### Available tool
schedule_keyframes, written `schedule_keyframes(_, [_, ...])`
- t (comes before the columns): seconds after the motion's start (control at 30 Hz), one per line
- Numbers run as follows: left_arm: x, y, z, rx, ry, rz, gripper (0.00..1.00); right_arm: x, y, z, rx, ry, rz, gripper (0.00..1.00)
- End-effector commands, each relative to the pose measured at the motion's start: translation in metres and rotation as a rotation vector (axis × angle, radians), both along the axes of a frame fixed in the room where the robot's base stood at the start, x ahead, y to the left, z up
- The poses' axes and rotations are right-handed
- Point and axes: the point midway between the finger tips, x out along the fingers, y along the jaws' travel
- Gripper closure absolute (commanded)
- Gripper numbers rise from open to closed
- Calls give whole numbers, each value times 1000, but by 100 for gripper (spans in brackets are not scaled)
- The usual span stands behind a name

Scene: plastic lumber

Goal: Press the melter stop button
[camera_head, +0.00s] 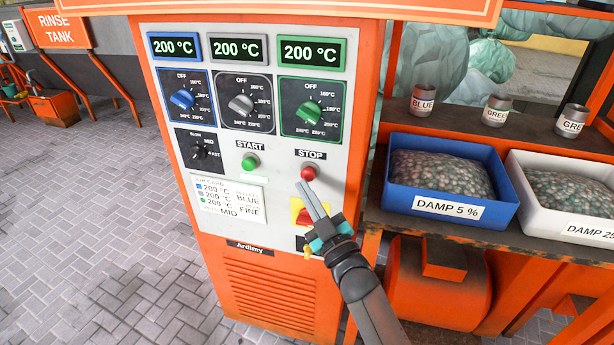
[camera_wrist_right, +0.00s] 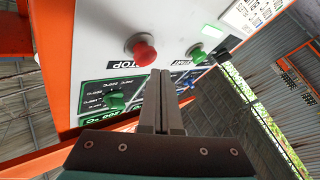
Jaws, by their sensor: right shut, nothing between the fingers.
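The red stop button (camera_head: 308,173) sits under the STOP label on the white panel of the orange cabinet (camera_head: 275,265). It also shows in the right wrist view (camera_wrist_right: 142,48), left of the fingertips. My right gripper (camera_head: 305,184) is shut and empty. Its tips point up at the panel, just below the red button in the head view. Whether they touch it I cannot tell. The green start button (camera_head: 250,162) is to the left of the stop button, and in the right wrist view (camera_wrist_right: 196,53) it lies right of the fingertips. My left gripper is not in view.
Three displays above the dials read 200 °C. A red switch on a yellow plate (camera_head: 297,207) is beside my right gripper. A blue bin (camera_head: 450,207) and a white bin (camera_head: 535,210) of pellets stand on the bench to the right. Paved floor is clear at left.

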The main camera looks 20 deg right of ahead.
Motion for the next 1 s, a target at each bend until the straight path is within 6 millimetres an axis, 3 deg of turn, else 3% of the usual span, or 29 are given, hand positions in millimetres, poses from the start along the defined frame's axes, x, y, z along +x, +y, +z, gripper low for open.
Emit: schedule_keyframes(1.0, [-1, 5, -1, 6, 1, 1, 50, 7, -5, 0, 0, 0, 0, 100])
